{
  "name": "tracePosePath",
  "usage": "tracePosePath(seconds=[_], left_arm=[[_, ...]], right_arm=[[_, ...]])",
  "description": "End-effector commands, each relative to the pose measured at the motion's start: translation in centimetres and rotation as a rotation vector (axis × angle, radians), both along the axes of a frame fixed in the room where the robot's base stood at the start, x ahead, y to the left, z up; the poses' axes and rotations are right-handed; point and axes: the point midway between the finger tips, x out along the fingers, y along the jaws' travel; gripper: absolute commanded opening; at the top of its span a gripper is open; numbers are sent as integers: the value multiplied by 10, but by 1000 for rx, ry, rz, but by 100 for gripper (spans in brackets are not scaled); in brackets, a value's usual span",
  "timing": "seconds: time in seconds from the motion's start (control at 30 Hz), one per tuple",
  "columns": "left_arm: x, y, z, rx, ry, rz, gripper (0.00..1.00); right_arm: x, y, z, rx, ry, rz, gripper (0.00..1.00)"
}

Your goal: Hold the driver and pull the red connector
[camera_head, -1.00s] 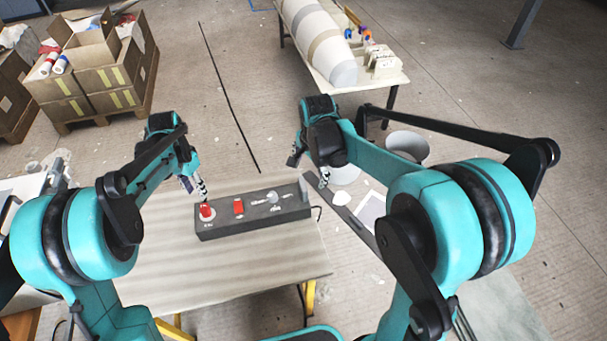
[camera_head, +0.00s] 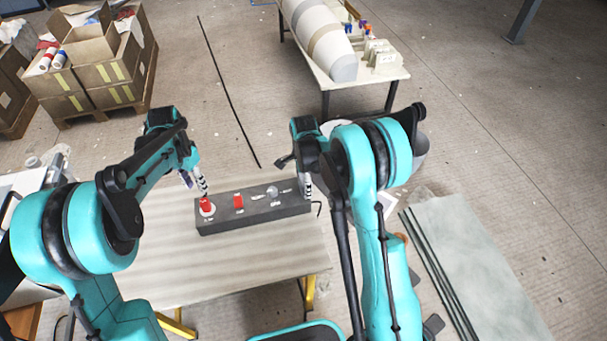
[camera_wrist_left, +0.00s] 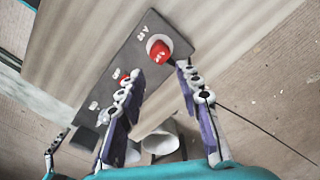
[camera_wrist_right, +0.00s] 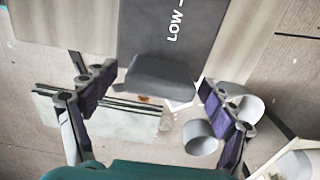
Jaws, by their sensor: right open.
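The driver, a long dark grey box (camera_head: 240,223), lies on the table with red parts on its top. The red connector (camera_head: 205,203) sits in a white ring at its left end; it also shows in the left wrist view (camera_wrist_left: 160,51). My left gripper (camera_head: 202,190) is just above that connector, fingers apart (camera_wrist_left: 160,70); contact cannot be told. My right gripper (camera_head: 307,188) is at the driver's right end. In the right wrist view its open fingers (camera_wrist_right: 143,72) stand on either side of a raised dark block (camera_wrist_right: 160,78), apart from it.
A second red part (camera_head: 238,201) sits mid-driver. The table (camera_head: 250,265) is bare in front of the driver. Grey cylindrical containers (camera_wrist_right: 200,137) and a pale sheet (camera_head: 470,250) lie beyond its right side. Cartons (camera_head: 95,70) stand at the back left.

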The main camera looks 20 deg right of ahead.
Motion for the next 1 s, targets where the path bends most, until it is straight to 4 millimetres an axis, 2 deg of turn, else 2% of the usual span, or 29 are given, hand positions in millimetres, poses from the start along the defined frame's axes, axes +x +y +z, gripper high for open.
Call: tracePosePath(seconds=[0.13,0.43,0.7,0.77,0.8,0.83,1.0], left_arm=[[0,0,0,0,0,0,34],[0,0,0,0,0,0,34],[0,0,0,0,0,0,34],[0,0,0,0,0,0,34],[0,0,0,0,0,1,45],[0,0,0,0,0,6,48],[0,0,-6,0,0,158,48]], right_arm=[[0,0,-11,0,0,0,84],[0,0,-13,0,0,1,84],[0,0,-13,0,0,1,13],[0,0,-13,0,0,1,0],[0,0,-13,0,0,1,0],[0,0,-13,0,0,1,0],[0,0,-13,0,0,1,0]])
